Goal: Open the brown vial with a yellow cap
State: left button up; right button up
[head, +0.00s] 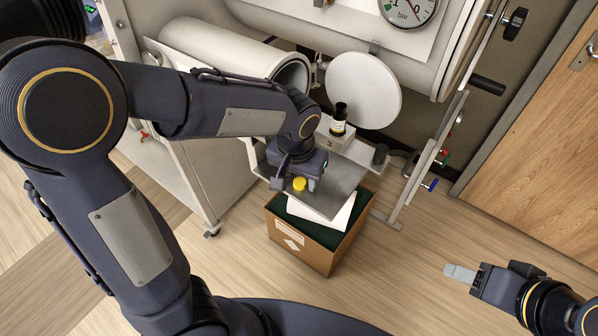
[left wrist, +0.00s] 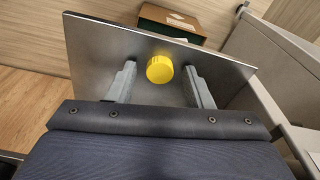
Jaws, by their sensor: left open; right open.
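A brown vial (head: 339,121) with a pale label stands upright on a small block marked 3; its top looks dark, with no yellow on it. A yellow cap (head: 299,184) is at the metal shelf, apart from that vial; it also shows in the left wrist view (left wrist: 160,69). Whether anything is under the cap is hidden. My left gripper (head: 296,181) is over the shelf, open, with its fingers either side of the cap and gaps showing on both sides (left wrist: 160,75). My right gripper (head: 459,272) is open and empty at the lower right, away from the shelf.
The metal shelf (head: 345,177) lies before a round white port door (head: 363,90) and an open cylinder port (head: 293,72). A cardboard box (head: 305,252) with a dark green inside stands below it. Valve handles and a rail flank the right. Floor space is clear around my right gripper.

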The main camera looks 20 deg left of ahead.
pick_arm(q)
notch_tip(320, 180, up, 12)
jog(key=s, duration=0.2)
jog(key=s+a+f+n+t+h, duration=0.1)
jog(key=s+a+f+t, duration=0.1)
jog(key=s+a, duration=0.2)
jog(key=s+a+f+n+t+h, duration=0.2)
jog(key=s+a, duration=0.2)
jog(key=s, duration=0.6)
jog(key=shift+s+a+h+p, duration=0.2)
jog(key=shift+h+p, duration=0.1)
jog(key=shift+p, duration=0.1)
